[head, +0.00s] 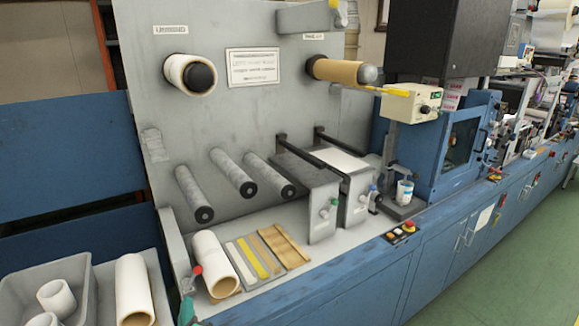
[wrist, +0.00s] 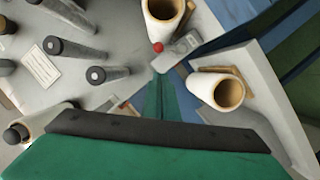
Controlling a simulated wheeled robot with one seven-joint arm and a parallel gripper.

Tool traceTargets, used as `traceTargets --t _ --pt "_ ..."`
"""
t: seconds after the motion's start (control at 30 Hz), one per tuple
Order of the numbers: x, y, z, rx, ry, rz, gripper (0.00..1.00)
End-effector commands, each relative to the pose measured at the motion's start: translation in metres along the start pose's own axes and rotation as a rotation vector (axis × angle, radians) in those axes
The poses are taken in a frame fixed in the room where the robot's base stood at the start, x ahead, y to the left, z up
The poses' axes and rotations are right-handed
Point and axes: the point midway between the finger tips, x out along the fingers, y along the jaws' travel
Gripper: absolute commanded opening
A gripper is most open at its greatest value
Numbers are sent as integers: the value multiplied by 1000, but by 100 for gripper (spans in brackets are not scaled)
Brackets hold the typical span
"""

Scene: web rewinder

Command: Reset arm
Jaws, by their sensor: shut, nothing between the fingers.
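My gripper (wrist: 162,80) shows in the wrist view as narrow green fingers beyond a dark bar and a wide green body. It is shut and empty. Its tips are near a grey piece with a red knob (wrist: 158,47), and I cannot tell whether they touch. In the head view this red-knobbed piece (head: 197,270) stands at the front left of the machine bed. A green part (head: 187,311) just below it may be my gripper; the rest of the arm is out of that view.
A white roll (head: 213,262) lies on the bed beside several flat strips (head: 258,255). A grey bin (head: 50,284) with white rolls and another roll (head: 134,290) are at lower left. Several grey rollers (head: 232,173) and two spindles stick out from the panel. Green floor is free at right.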

Motion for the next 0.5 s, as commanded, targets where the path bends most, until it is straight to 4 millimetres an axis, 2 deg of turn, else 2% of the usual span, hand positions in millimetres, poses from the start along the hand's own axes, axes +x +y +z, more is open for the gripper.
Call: traceTargets --t 0.03,0.27,0.5 --pt "-5 -7 15 23 -11 -3 0" --pt "-39 -31 87 170 -41 22 0" --pt "-92 -52 153 325 -74 66 0"
